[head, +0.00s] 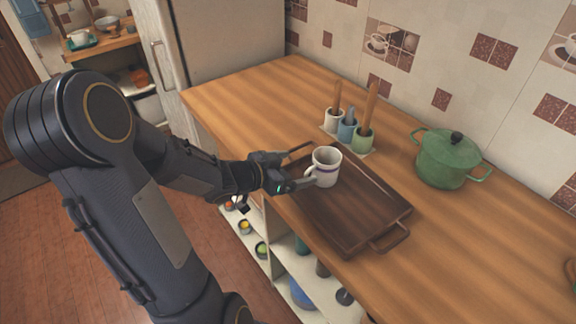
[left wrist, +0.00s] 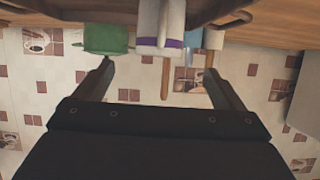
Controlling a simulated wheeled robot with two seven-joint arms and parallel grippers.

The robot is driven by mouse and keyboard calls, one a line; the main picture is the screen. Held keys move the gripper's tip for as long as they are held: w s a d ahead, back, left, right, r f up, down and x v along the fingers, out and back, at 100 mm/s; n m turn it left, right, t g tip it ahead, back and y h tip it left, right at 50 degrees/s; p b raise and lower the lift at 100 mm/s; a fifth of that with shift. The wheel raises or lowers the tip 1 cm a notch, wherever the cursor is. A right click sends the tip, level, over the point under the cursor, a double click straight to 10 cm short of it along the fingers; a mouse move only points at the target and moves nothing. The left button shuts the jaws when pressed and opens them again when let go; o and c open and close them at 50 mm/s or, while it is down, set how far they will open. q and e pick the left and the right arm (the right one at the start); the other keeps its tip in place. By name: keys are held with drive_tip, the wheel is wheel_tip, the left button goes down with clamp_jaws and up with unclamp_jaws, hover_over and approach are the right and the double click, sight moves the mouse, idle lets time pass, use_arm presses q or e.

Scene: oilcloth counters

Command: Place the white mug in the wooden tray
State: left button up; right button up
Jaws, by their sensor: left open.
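The white mug (head: 325,168) has a purple band and stands upright at the far-left end of the dark wooden tray (head: 362,215), inside its rim. Its handle is on the side facing my gripper. My left gripper (head: 296,171) is at the tray's left edge, level with the mug, open and close beside it. In the left wrist view, which is upside down, the mug (left wrist: 160,28) shows at the top, beyond and between the spread fingers (left wrist: 160,70). Whether a finger touches the handle is unclear. My right gripper is not in view.
Behind the tray stand several small utensil cups (head: 348,131) with wooden handles upright. A green lidded pot (head: 449,158) is to the right. The wooden counter (head: 480,255) is clear at the front right. A fridge (head: 215,45) stands at the back left.

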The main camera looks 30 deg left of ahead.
use_arm(q)
drive_tip(key=s+a+r+n+g+y, duration=0.2)
drive_tip(key=s+a+r+n+y, duration=0.15)
drive_tip(key=s+r+y, duration=0.2)
drive_tip(key=s+d+n+g+h, duration=0.2)
drive_tip(key=s+d+g+h, duration=0.3)
drive_tip(key=s+d, duration=0.8)
drive_tip(key=shift+s+d+f, duration=0.2)
drive_tip(key=shift+s+f, duration=0.2)
drive_tip(key=shift+s, duration=0.85)
